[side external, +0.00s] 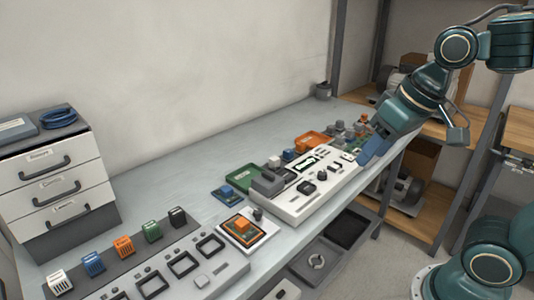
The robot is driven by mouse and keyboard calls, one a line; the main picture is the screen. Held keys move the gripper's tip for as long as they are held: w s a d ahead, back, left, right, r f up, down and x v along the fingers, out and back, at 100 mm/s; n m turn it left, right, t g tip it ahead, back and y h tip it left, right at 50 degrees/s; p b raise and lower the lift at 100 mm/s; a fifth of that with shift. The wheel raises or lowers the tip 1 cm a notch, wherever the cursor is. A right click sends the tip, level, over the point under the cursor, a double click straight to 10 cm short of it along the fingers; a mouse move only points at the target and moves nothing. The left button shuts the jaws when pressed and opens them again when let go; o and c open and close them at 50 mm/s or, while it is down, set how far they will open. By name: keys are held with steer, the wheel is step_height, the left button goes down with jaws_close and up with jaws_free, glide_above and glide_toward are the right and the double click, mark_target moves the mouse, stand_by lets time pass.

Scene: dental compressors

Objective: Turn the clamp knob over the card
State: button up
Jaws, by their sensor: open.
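A small orange and dark card (240,228) lies on a white base plate near the front edge of the bench. A small dark knob (258,214) stands at the right corner of that plate, beside the card; it may be the clamp knob, but it is too small to tell its angle. My gripper (369,153), with blue fingers, is open at the right end of the white test unit, far to the right of the card. The gap between the fingers is hard to see from here.
The white test unit (312,199) with a grey block stands between my gripper and the card. A grey fixture (215,272) with square sockets and several coloured modules fills the front left. Green (243,176) and orange (312,141) trays lie behind. Drawers (60,186) stand at left.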

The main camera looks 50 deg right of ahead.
steer(key=w+a+f+m+g, duration=0.2)
steer(key=w+m, duration=0.2)
steer(key=w, duration=1)
steer(key=m+g, duration=0.3)
glide_above(258, 211)
step_height(258, 211, down, 9)
steer(key=shift+f, duration=0.1)
step_height(258, 211, down, 14)
steer(key=shift+r, duration=0.15)
jaws_close()
